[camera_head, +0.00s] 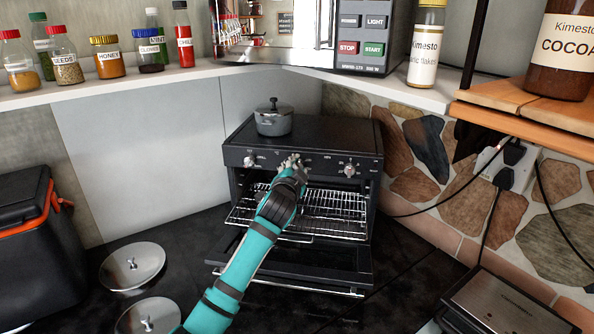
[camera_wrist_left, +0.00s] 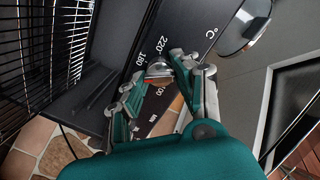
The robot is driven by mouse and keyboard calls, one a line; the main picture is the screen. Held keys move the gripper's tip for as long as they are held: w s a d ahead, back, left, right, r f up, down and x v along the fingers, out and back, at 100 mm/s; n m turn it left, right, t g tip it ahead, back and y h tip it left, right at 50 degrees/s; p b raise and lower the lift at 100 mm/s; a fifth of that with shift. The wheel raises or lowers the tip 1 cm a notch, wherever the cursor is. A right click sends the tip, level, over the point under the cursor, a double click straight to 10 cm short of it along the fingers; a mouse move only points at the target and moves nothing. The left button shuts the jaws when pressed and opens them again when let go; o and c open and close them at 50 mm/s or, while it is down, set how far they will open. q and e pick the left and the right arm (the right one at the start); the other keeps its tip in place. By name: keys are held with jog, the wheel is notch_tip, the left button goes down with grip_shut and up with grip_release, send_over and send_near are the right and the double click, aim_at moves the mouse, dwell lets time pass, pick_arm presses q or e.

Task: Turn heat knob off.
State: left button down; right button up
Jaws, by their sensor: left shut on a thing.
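The small black oven (camera_head: 330,135) stands against the wall with its door open and its wire racks (camera_head: 330,205) partly pulled out. Its front panel has a left knob (camera_head: 249,161) and a right knob (camera_head: 349,170). My left gripper (camera_head: 291,162) is at the middle of this panel and hides what lies behind it. In the left wrist view, my left gripper (camera_wrist_left: 160,82) has its fingers either side of the silver heat knob (camera_wrist_left: 158,69), shut on it. Temperature marks such as 220 and 180 and °C show beside the knob. My right gripper is not in view.
A lidded grey pot (camera_head: 273,120) sits on top of the oven. The open oven door (camera_head: 300,262) juts out below my left arm. Two round lids (camera_head: 132,266) lie on the dark counter at the left, near a black box (camera_head: 35,240). Cables hang at the right.

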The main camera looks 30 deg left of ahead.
pick_arm(q)
jog(key=n, duration=0.3)
jog(key=shift+a+r+n, duration=0.1)
jog(key=shift+n, duration=0.2)
jog(key=n, duration=0.3)
jog(key=shift+h, duration=0.4)
jog(key=n+t, duration=0.1)
jog(key=n, duration=0.2)
jog(key=shift+n, duration=0.4)
jog(key=n+p, duration=0.1)
jog(key=n, duration=0.6)
jog(key=shift+t, duration=0.3)
jog(key=n+p, duration=0.1)
jog(key=n, duration=0.2)
jog(key=shift+n, duration=0.4)
jog(key=n+p, duration=0.1)
jog(key=n, duration=0.2)
jog(key=shift+n, duration=0.3)
jog(key=shift+f+n+y+p, duration=0.15)
jog(key=shift+n+y+p, duration=0.1)
jog(key=shift+n, duration=0.75)
jog(key=shift+f+n+y+p, duration=0.15)
jog(key=shift+n+p, duration=0.05)
jog(key=shift+n, duration=0.8)
